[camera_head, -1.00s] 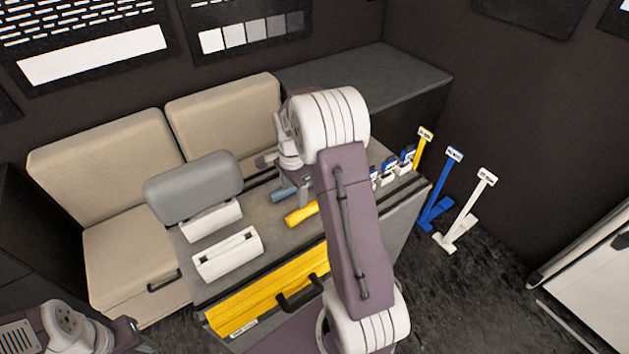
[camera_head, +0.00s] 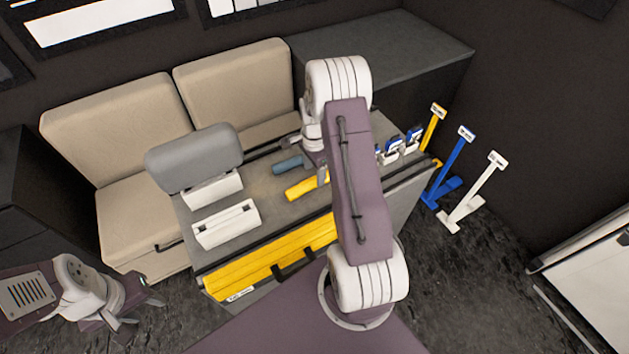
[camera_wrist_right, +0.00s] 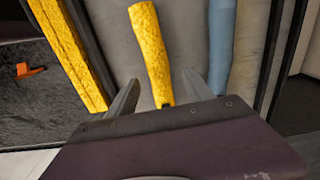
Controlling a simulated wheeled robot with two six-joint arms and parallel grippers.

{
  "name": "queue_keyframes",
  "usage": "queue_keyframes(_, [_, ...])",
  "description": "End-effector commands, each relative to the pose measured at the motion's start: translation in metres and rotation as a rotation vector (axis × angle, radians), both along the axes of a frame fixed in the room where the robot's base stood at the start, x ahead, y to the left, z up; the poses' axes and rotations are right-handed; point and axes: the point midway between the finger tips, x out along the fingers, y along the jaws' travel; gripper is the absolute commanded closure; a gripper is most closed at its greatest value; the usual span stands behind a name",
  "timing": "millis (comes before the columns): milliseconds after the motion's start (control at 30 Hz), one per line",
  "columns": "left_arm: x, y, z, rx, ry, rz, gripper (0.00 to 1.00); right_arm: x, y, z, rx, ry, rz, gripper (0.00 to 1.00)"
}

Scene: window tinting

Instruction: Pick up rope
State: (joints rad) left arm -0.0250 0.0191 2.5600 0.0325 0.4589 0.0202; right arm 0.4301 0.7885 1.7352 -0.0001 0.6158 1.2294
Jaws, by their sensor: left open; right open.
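A short yellow rope-like roll (camera_head: 305,187) lies on the grey table top; it is the likeliest rope. In the right wrist view the yellow roll (camera_wrist_right: 152,50) runs between the fingers of my right gripper (camera_wrist_right: 160,88), which is open with a gap on each side. Whether the fingers are low enough to surround it is unclear. In the head view my right gripper (camera_head: 308,160) is over the table beside the roll, partly hidden by its own arm. A blue-grey roll (camera_head: 287,165) lies beside the yellow one. My left gripper (camera_head: 148,303) is open and empty at lower left, away from the table.
A long yellow piece (camera_head: 250,275) with black handles runs along the table's front side. White boxes (camera_head: 225,224) and a grey cushion (camera_head: 195,155) are on the left. Small blue-and-white items (camera_head: 394,150) stand at the right end. Yellow, blue and white upright tools (camera_head: 478,195) stand beyond.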

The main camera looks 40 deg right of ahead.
Motion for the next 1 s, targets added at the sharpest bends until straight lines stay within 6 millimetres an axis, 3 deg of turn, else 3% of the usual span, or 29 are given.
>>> queue_keyframes(200, [0.0, 0.0, 0.01, 0.0, 0.0, 0.0, 0.59, -0.003, 0.001, -0.036, 0.002, 0.005, 0.0, 0.4])
queue_keyframes(467, [0.0, 0.0, 0.01, 0.0, 0.0, 0.0, 0.59, -0.002, 0.001, -0.042, 0.001, 0.001, 0.0, 0.4])
queue_keyframes(700, [0.0, 0.0, 0.01, 0.0, 0.0, 0.0, 0.59, -0.002, 0.001, -0.042, 0.001, 0.002, 0.0, 1.0])
queue_keyframes(1000, [0.0, 0.0, 0.009, 0.0, 0.0, 0.0, 0.59, -0.002, 0.001, -0.04, 0.0, 0.001, 0.0, 1.0])
